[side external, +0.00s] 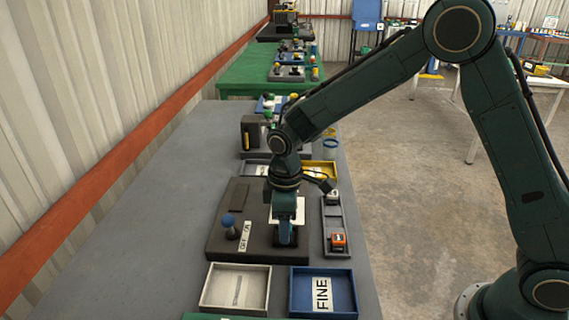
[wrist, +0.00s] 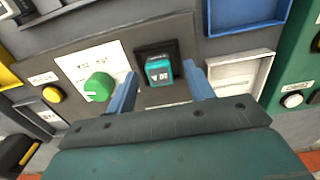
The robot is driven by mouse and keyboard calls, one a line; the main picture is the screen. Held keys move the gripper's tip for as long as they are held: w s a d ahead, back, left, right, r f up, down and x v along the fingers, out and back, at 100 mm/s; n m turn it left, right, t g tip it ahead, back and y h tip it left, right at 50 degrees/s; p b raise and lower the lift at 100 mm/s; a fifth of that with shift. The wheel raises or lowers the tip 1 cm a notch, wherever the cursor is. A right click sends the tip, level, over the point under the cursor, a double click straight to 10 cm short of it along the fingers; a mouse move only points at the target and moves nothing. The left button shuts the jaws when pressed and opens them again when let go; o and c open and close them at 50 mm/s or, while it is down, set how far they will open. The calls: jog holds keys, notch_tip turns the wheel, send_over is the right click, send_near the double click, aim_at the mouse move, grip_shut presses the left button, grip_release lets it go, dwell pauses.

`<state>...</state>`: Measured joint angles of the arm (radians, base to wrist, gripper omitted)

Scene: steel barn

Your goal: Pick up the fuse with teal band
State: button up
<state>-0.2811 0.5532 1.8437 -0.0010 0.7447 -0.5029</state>
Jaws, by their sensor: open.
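The fuse with the teal band (wrist: 159,71) sits upright in a black socket (wrist: 145,52) on the dark panel in the wrist view. My gripper (wrist: 159,78) is open, with one blue finger on each side of the fuse and a gap visible beside it. In the side view my gripper (side external: 287,236) points down low over the dark panel (side external: 222,246) and hides the fuse there.
A green knob (wrist: 98,87) on a white plate is close beside one finger. A blue-ball lever (side external: 228,220) stands left of my gripper. A tray (side external: 329,214) with an orange-banded block (side external: 338,240) is right. White (side external: 205,290) and blue (side external: 352,280) trays are in front.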

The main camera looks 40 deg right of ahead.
dwell(0.3)
jog(key=c, duration=1)
jog(key=shift+c, duration=0.2)
jog(key=shift+r, duration=0.15)
notch_tip(320, 180, up, 20)
dwell(0.4)
